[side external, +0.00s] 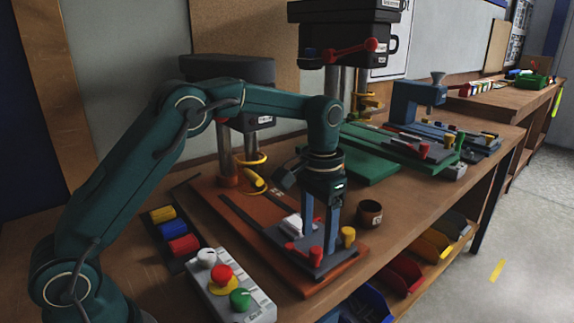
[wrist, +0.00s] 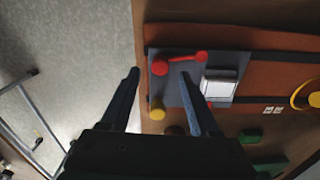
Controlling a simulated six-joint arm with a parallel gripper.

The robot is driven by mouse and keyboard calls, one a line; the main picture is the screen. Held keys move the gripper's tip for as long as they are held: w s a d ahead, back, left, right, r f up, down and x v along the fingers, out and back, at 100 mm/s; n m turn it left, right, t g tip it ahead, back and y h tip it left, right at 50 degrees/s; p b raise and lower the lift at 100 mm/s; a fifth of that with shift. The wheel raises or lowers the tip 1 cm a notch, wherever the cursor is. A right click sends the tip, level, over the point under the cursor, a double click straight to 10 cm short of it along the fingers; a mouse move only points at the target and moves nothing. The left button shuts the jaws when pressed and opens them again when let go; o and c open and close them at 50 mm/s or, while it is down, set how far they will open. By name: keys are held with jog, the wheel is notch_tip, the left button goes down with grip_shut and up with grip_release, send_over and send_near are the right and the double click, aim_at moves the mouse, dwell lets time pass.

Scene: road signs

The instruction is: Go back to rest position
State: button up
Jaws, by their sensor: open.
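My gripper (side external: 317,243) is open and points down over the front end of the grey vise-like fixture (side external: 290,250) on the orange-brown machine base (side external: 335,281). Its two blue fingers look empty. In the wrist view the open fingers (wrist: 160,74) straddle the fixture's edge: one shows against the floor, the other over the grey plate (wrist: 172,87). A white block (side external: 293,224) lies on the fixture behind the fingers; it also shows in the wrist view (wrist: 219,83). I cannot tell whether the fingertips touch the fixture.
Red handles and a yellow knob (side external: 348,234) stand close around the fingers. A brown cup (side external: 369,212) is to the right. A button box (side external: 232,291) and coloured cylinders (side external: 173,231) are at left. Drill-press heads (side external: 347,50) rise behind.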

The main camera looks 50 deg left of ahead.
jog(key=shift+r, duration=1)
jog(key=shift+r, duration=0.25)
jog(key=s+r+t, duration=0.4)
jog(key=s+r, duration=0.4)
jog(key=r, duration=0.3)
jog(key=s+f, duration=0.3)
jog(key=s, duration=0.3)
jog(key=s+a+f+t, duration=0.1)
jog(key=s+f, duration=0.2)
jog(key=s, duration=0.3)
jog(key=shift+f+n+t, duration=0.3)
jog(key=shift+f+n, duration=0.1)
